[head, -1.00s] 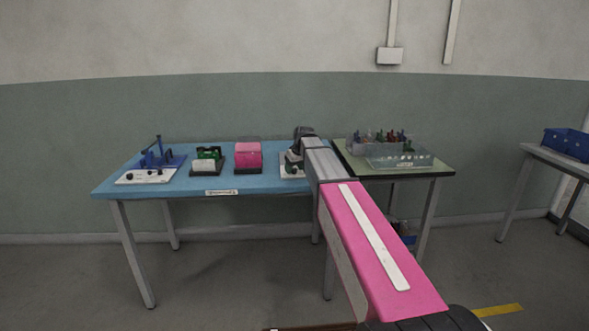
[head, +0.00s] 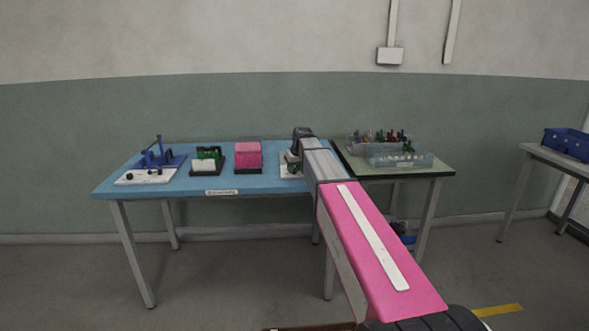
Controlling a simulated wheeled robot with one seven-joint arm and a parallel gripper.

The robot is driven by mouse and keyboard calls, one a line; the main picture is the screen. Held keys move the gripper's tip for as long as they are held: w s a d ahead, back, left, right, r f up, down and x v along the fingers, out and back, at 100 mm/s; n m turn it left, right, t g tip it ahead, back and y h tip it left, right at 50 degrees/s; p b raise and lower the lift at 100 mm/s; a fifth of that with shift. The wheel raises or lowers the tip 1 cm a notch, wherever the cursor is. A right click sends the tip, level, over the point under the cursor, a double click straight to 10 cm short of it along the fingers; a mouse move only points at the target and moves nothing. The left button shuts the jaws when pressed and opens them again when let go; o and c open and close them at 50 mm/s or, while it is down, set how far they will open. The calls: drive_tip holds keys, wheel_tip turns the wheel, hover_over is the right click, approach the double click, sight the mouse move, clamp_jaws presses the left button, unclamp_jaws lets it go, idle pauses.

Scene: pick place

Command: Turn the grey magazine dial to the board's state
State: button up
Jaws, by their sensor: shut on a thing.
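My arm reaches forward to the right end of the blue table. My gripper (head: 297,158) is small and mostly hidden at the end of the arm, over a small device (head: 289,172) with a white base. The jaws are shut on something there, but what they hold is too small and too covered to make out. I cannot clearly pick out the grey magazine dial; my arm covers part of that device. No board showing a state can be read for certain at this size.
On the blue table (head: 130,184) stand a blue fixture (head: 163,160) on a white-fronted base, a green and white device (head: 207,160) and a pink box (head: 248,155). A second table (head: 437,172) at right holds clear bins (head: 400,160) with coloured pieces. A blue crate (head: 566,142) is far right.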

drive_tip(key=m+h, duration=0.1)
drive_tip(key=m, duration=0.1)
drive_tip(key=m+h, duration=0.1)
drive_tip(key=m, duration=0.2)
drive_tip(key=shift+a+t, duration=0.1)
drive_tip(key=shift+t, duration=0.2)
drive_tip(key=m+h, duration=0.2)
drive_tip(key=m, duration=0.3)
drive_tip(key=shift+m+g, duration=0.3)
drive_tip(key=shift+g, duration=0.1)
drive_tip(key=o, duration=0.9)
drive_tip(key=shift+o, duration=0.2)
drive_tip(key=v, duration=1)
drive_tip(key=shift+s+r, duration=0.2)
drive_tip(key=shift+r, duration=0.15)
drive_tip(key=shift+a, duration=0.15)
